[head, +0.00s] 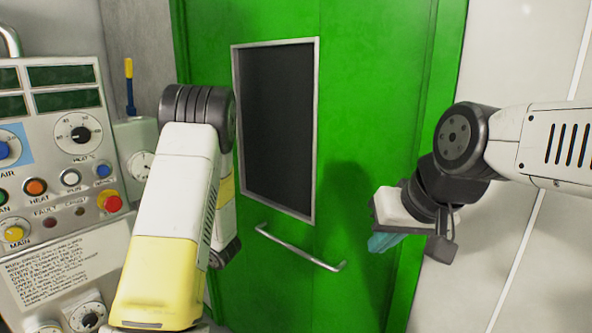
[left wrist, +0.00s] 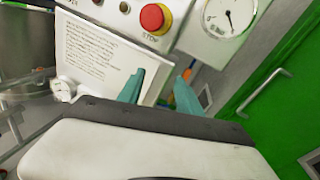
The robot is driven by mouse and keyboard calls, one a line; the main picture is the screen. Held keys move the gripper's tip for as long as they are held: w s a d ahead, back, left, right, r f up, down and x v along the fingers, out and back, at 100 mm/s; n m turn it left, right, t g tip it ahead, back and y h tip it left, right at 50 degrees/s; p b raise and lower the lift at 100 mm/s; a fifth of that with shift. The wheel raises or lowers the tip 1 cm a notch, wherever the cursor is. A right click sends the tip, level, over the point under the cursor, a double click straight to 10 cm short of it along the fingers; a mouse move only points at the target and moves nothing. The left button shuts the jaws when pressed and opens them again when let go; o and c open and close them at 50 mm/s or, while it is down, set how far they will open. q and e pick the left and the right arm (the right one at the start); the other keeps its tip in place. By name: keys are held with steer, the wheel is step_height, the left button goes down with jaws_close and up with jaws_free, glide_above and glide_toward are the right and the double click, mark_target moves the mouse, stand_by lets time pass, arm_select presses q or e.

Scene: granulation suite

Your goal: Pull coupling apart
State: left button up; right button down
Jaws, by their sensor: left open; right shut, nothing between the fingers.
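I cannot make out a coupling for sure in either view. My left gripper (left wrist: 157,86) shows in the left wrist view with its two teal fingers apart and nothing between them. It is in front of the control panel (left wrist: 100,52), and in the head view my own left arm hides it. My right gripper (head: 386,242) is at the right of the head view, in front of the green door (head: 345,140). Its teal fingers are shut and empty.
The control panel (head: 40,205) with a red stop button (head: 111,202) stands at the left. A blue lever with a yellow grip (head: 129,85) rises beside it. The door has a dark window (head: 277,125) and a metal handle (head: 300,250). Blurred metal parts (left wrist: 28,95) show at the wrist view's left.

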arm_select(q)
steer(key=s+d+r+n+g+h, duration=0.1)
steer(key=s+r+n+g+h, duration=0.25)
steer(key=s+n, duration=0.4)
steer(key=s+d+r+n+g+h, duration=0.25)
steer(key=s+n+g, duration=0.2)
steer(key=s, duration=0.55)
steer(key=s+d+r+n+t+h, duration=0.2)
steer(key=s+d+r+n+h, duration=0.1)
steer(key=d, duration=0.4)
steer(key=s+d+r+n+t+h, duration=0.2)
steer(key=s+d+n+h, duration=0.1)
steer(key=d, duration=0.4)
steer(key=s+d+r+n+t+h, duration=0.2)
steer(key=d+r+h, duration=0.1)
steer(key=d+h, duration=0.2)
steer(key=shift+s+d+r+n+h, duration=0.3)
steer(key=shift+s+d+r+n, duration=0.1)
steer(key=shift+d, duration=0.85)
